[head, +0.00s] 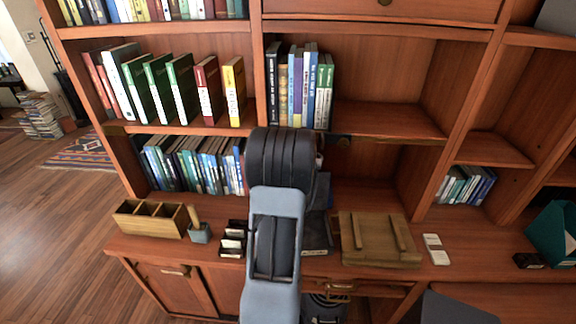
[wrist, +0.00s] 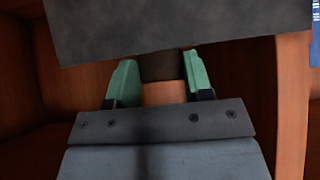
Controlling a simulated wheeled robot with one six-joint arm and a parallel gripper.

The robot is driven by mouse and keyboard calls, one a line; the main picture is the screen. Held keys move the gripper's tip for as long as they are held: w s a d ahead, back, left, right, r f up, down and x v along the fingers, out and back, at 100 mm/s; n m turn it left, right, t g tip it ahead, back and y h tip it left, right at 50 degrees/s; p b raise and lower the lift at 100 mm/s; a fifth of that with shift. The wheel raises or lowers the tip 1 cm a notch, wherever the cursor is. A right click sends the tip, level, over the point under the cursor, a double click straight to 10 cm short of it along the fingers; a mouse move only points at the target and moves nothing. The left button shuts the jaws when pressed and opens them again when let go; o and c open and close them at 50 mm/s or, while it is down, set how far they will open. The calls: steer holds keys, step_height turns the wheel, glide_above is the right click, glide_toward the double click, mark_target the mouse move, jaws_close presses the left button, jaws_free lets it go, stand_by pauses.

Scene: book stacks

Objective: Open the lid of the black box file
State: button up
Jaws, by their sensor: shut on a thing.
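The black box file (head: 316,235) lies on the desk ledge, partly hidden behind my arm in the head view. A dark panel, which looks like its lid (head: 320,190), stands up at its back, also partly covered by my arm. In the wrist view the dark grey lid (wrist: 180,30) fills the top of the picture. My gripper (wrist: 160,80) has green fingertips on both sides of a dark part just below the panel edge, and is shut on it. The gripper is hidden behind my arm in the head view.
A wooden board with two bars (head: 380,240) lies right of the file, with a white object (head: 436,249) beyond it. Small dark boxes (head: 233,240), a pen pot (head: 200,233) and a wooden organizer (head: 152,218) stand left. Book-filled shelves rise behind.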

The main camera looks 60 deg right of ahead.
steer(key=shift+w+d+r, duration=0.2)
steer(key=shift+d+r, duration=0.1)
steer(key=shift+d, duration=0.1)
steer(key=o, duration=1.3)
steer(key=shift+s, duration=0.1)
steer(key=shift+f, duration=0.1)
steer(key=shift+r, duration=0.25)
